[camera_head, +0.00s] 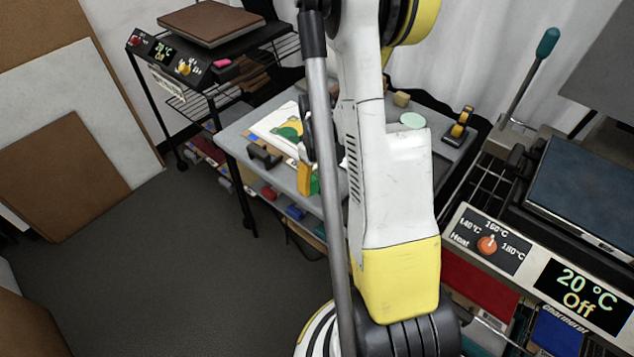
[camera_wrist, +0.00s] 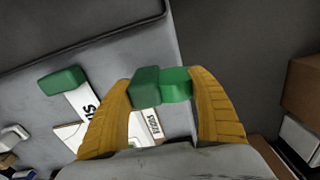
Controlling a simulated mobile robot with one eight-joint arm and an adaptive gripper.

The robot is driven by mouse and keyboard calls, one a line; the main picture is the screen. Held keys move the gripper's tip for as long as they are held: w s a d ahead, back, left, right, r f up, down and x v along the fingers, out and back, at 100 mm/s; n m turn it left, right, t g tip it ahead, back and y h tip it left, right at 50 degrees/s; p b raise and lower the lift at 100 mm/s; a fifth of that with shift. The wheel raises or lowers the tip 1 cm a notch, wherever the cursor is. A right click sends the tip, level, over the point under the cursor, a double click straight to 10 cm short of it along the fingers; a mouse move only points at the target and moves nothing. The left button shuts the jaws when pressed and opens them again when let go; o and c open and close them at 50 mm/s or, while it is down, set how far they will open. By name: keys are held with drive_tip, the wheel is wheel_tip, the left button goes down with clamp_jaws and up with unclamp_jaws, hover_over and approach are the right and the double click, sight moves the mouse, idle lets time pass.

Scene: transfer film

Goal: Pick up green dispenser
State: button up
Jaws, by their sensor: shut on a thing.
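My gripper (camera_wrist: 161,88) is shut on a green dispenser (camera_wrist: 176,84). In the wrist view the green dispenser sits between the two yellow fingers, with a darker block-like part at left and a lighter rounded part at right. In the head view my gripper (camera_head: 307,178) is at the front edge of the grey table (camera_head: 238,138), and a small green part of the dispenser (camera_head: 315,184) shows beside a yellow finger. My arm hides part of the table. I cannot tell whether the dispenser touches the table.
Another green block (camera_wrist: 62,80) lies to the left in the wrist view, near white printed pieces. A dark holder (camera_head: 264,155), a tape dispenser (camera_head: 460,124) and a pale green disc (camera_head: 412,120) are on the table. A heat press (camera_head: 578,200) stands at right.

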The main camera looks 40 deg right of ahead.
sight(317, 175)
wheel_tip(317, 175, up, 3)
drive_tip(key=shift+r+p, duration=0.15)
drive_tip(key=shift+p, duration=0.6)
drive_tip(key=s+d+r+p, duration=0.3)
drive_tip(key=s+r, duration=0.3)
drive_tip(key=s, duration=0.4)
drive_tip(key=shift+s+d+r+p, duration=0.35)
drive_tip(key=shift+d+r+p, duration=0.05)
drive_tip(key=shift+d, duration=0.5)
drive_tip(key=o, duration=0.6)
drive_tip(key=c, duration=0.4)
